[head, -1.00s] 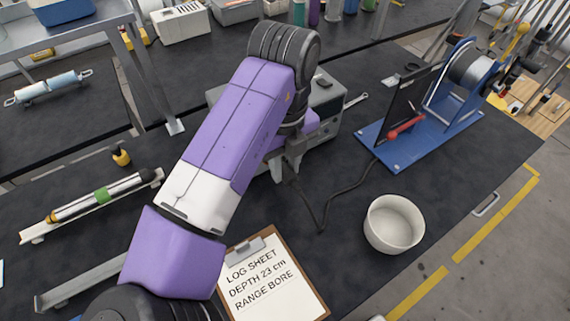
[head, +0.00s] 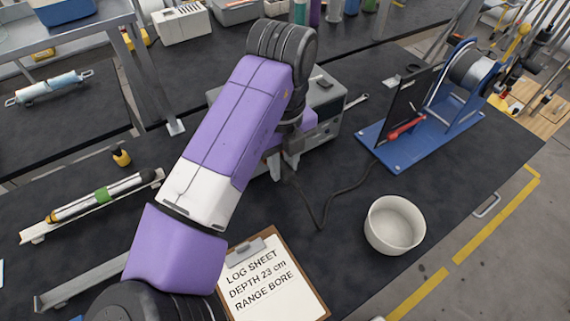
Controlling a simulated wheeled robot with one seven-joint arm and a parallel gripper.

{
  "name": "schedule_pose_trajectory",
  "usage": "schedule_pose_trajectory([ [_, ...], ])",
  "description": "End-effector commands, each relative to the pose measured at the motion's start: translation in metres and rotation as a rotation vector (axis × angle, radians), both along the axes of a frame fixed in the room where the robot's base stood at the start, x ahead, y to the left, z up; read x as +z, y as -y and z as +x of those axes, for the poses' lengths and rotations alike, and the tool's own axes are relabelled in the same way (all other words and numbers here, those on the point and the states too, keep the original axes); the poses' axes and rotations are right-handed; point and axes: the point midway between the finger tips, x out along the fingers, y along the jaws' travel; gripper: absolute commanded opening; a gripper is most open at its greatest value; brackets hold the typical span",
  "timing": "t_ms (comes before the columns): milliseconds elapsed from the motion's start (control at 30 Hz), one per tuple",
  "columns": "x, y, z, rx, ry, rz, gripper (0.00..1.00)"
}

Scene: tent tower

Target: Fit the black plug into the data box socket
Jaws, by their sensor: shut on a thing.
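The grey data box (head: 328,118) stands on the dark bench, partly hidden behind my purple and white arm. My gripper (head: 283,168) is at the near side of the box, low over the bench, shut on the black plug. The plug itself is mostly hidden by the fingers and arm. Its black cable (head: 322,212) comes out below the gripper, loops on the bench and runs up to the blue reel stand. The socket is hidden, so I cannot tell whether the plug touches it or is in it.
A blue reel stand (head: 400,150) with a black panel and red-handled tool is to the right. A white bowl (head: 394,225) and a clipboard log sheet (head: 268,285) lie nearer.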

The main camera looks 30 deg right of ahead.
Motion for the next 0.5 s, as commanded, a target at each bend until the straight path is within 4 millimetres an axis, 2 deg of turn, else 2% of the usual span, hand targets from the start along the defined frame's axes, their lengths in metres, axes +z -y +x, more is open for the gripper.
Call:
schedule_pose_trajectory([
  [500, 0.0, 0.0, 0.012, 0.0, 0.0, 0.001, 0.0],
])
